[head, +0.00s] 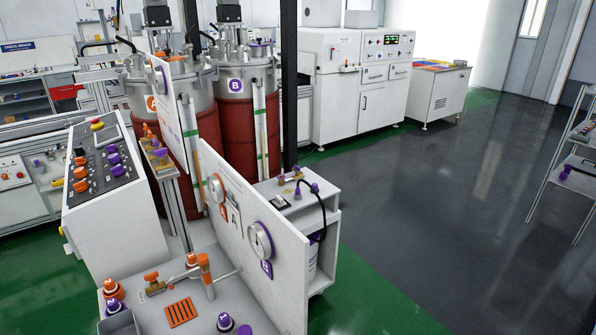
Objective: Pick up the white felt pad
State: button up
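I cannot make out a white felt pad in the head view. A small dark and white item (280,202) lies on top of the white cabinet at centre, but it is too small to identify. The near white bench (150,305) carries an orange-handled valve (205,275), an orange slotted plate (181,312) and part of a grey bin (118,323), whose inside I cannot see. My gripper is not in view.
An upright white panel with gauges (260,240) stands along the bench and hides what is behind it. A control console (110,190) stands at left, red tanks (238,130) behind. A metal rack (570,160) is at far right. Grey floor (430,210) is clear.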

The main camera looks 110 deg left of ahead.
aim_at(278, 202)
jog(key=u, duration=2.7)
jog(key=i, duration=2.5)
